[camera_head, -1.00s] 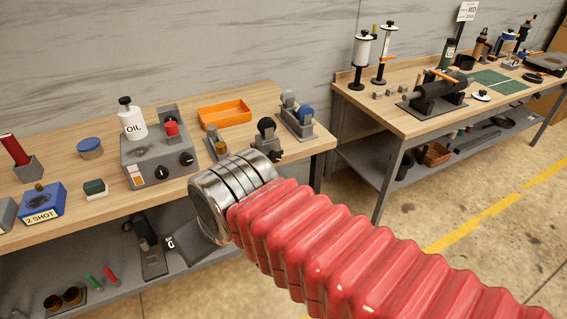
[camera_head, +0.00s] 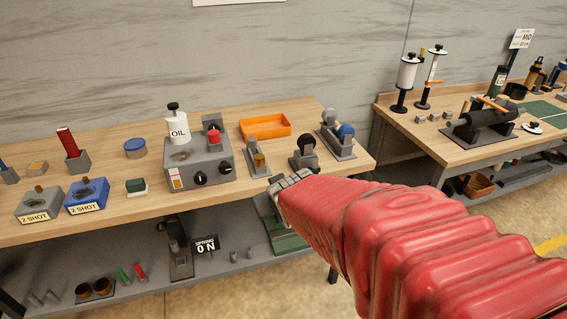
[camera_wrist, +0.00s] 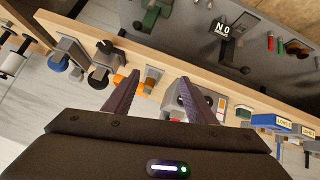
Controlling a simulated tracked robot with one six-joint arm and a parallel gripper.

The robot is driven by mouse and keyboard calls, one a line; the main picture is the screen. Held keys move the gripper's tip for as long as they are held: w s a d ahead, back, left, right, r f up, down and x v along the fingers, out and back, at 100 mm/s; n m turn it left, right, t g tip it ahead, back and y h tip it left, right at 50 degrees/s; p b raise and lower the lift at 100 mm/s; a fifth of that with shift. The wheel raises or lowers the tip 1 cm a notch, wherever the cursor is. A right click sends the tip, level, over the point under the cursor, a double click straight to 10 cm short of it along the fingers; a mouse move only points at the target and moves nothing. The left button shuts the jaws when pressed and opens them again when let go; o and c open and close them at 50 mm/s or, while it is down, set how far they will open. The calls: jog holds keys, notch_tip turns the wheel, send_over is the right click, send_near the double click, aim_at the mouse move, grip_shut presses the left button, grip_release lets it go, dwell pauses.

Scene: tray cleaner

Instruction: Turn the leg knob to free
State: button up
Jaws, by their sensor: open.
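No part is labelled as the leg knob, so I cannot tell which one it is. A grey control box (camera_head: 198,160) on the near bench has two black knobs, a left one (camera_head: 200,179) and a right one (camera_head: 226,168). To its right, a black round knob (camera_head: 304,144) sits on a small stand. My gripper shows in the wrist view (camera_wrist: 160,74), open and empty, with two dark fingers spread above the bench edge. An amber-topped stand (camera_wrist: 152,80) appears between the fingers, apart from them.
An orange tray (camera_head: 265,126), an oil bottle (camera_head: 177,127) and a blue-knobbed fixture (camera_head: 345,133) stand on the near bench. A second bench (camera_head: 425,125) stands at right.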

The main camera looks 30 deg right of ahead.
jog(key=w+d+f+t, duration=0.3)
jog(key=d+f, duration=0.5)
jog(key=d, duration=0.4)
jog(key=s+d+f+m+t, duration=0.1)
jog(key=s+d+t, duration=0.1)
jog(key=s, duration=0.2)
jog(key=s+d+f+m+t+h, duration=0.1)
jog(key=s+d+f+t, duration=0.1)
jog(key=s+t, duration=0.1)
jog(key=shift+s+d+f, duration=0.3)
jog(key=shift+s+d, duration=0.05)
jog(key=shift+d, duration=0.05)
jog(key=shift+w, duration=0.1)
jog(key=x, duration=1.3)
jog(key=shift+w+r, duration=0.2)
jog(key=shift+w, duration=0.05)
